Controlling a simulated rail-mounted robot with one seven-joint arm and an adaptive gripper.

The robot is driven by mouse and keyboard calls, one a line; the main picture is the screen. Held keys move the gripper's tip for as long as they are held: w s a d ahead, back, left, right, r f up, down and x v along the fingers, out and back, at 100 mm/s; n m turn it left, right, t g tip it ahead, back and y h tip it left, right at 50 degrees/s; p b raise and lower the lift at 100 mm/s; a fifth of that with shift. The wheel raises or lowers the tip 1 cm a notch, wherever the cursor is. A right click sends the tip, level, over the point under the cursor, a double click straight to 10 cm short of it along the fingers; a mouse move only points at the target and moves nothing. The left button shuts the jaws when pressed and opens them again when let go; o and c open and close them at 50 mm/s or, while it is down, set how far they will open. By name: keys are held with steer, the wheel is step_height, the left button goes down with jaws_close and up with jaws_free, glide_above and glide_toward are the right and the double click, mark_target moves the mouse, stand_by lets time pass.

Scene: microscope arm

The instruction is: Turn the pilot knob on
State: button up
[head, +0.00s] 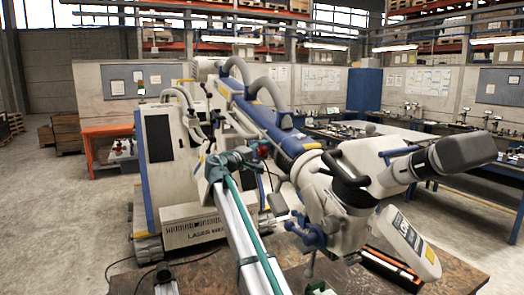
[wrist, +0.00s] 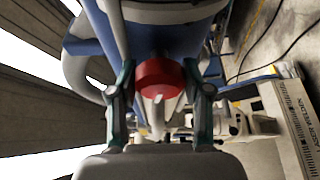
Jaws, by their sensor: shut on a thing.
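The red round knob (wrist: 161,77) is in the middle of the wrist view, on the blue and white microscope arm, with a pale mark on its lower edge. My gripper (wrist: 159,70) has one teal-and-grey finger on each side of the knob and is shut on it. In the head view my gripper (head: 247,158) reaches the side of the microscope arm (head: 268,122) near its middle. The knob is small and mostly hidden there. The knob's full face and any on/off marking cannot be read.
The microscope head (head: 370,180) with its eyepiece hangs to the right of my arm, over a brown table (head: 455,280). The wheeled white base cabinet (head: 172,195) stands behind on the left. Cables and curved grey hoses run along the arm. Workbenches line the back.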

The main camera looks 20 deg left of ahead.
steer(key=shift+n+g+y+p, duration=0.3)
steer(key=shift+n+g+p, duration=0.55)
steer(key=shift+n, duration=1.05)
steer(key=o, duration=1.2)
steer(key=shift+c, duration=0.2)
steer(key=shift+s, duration=0.1)
steer(key=v, duration=1.1)
steer(key=shift+s+a, duration=0.2)
steer(key=shift+s, duration=0.15)
